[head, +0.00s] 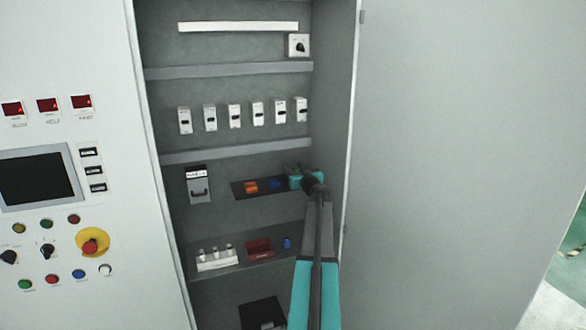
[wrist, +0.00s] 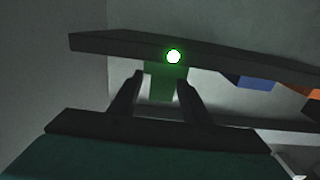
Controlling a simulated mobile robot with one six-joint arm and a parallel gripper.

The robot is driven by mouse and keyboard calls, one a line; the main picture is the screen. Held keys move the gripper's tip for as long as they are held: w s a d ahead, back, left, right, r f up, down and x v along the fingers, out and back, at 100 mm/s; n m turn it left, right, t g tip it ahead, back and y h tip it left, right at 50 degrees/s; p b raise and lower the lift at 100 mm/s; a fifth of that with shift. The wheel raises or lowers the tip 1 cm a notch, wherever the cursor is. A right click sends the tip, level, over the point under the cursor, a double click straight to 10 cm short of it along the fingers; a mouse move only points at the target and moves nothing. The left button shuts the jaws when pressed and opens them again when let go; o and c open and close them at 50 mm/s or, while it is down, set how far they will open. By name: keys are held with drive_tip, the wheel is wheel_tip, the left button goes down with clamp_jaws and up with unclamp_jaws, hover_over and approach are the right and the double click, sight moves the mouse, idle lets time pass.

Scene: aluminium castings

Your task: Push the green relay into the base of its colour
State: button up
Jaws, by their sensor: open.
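In the wrist view, a green block (wrist: 163,90) shows just beyond and between the fingers of my gripper (wrist: 156,80), against a dark strip (wrist: 110,43). Its upper part is wider and its lower part narrower; I cannot clearly tell the green relay from the green base. A small lamp (wrist: 173,56) on the strip glows white with a green ring. My gripper is open, its fingers apart on either side of the block; contact is unclear. In the head view, my gripper (head: 297,171) is at the right end of the dark strip (head: 238,189) and hides the green parts.
An orange block (head: 250,187) and a blue block (head: 276,184) sit along the strip, left of my gripper. Below, a shelf holds a red tray (head: 259,249), a small blue part (head: 287,242) and a white holder (head: 217,261). The open cabinet door (head: 450,150) stands close right.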

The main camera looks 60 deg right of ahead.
drive_tip(key=b+v, duration=0.2)
drive_tip(key=v, duration=1)
drive_tip(key=shift+s+a+b, duration=0.2)
drive_tip(key=shift+s+b, duration=0.05)
drive_tip(key=shift+b, duration=0.05)
idle(0.9)
